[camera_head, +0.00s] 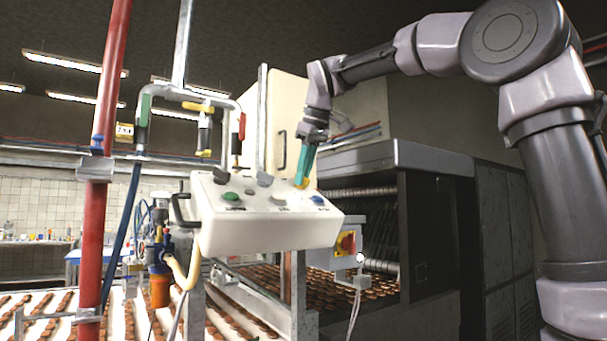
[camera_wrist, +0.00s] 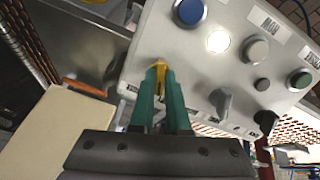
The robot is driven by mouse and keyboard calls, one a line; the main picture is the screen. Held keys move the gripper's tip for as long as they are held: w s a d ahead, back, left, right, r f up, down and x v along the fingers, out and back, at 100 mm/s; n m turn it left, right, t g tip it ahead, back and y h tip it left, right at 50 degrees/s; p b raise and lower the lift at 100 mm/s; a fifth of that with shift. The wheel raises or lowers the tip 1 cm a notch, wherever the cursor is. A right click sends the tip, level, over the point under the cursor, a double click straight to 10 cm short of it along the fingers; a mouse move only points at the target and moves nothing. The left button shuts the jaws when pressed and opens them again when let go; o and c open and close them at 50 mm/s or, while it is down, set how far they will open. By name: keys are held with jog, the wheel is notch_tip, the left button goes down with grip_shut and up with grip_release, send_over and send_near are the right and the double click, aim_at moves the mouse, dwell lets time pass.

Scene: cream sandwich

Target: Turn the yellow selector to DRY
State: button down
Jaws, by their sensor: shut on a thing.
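The yellow selector (camera_wrist: 159,64) is on the top face of the white control box (camera_head: 265,238), near its edge. In the head view a bit of the selector (camera_head: 305,184) shows at my fingertips. My gripper (camera_head: 301,181) reaches down to the box from above, its green fingers shut on the selector. In the wrist view the gripper (camera_wrist: 161,75) covers part of the selector, so its pointing direction is hard to tell. Labels are on the box face, but I cannot read DRY.
On the same face are a blue button (camera_wrist: 189,11), a lit white button (camera_wrist: 218,42), a green button (camera_wrist: 301,79) and a grey lever knob (camera_wrist: 222,101) close to my fingers. A red and yellow switch (camera_head: 346,244) sits below the box. A red pipe (camera_head: 104,130) stands left.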

jog(key=shift+r+n, duration=0.15)
jog(key=shift+n, duration=0.85)
jog(key=c, duration=0.9)
grip_release()
jog(key=v, duration=1)
jog(key=shift+s+r, duration=0.3)
jog(key=shift+d, duration=0.15)
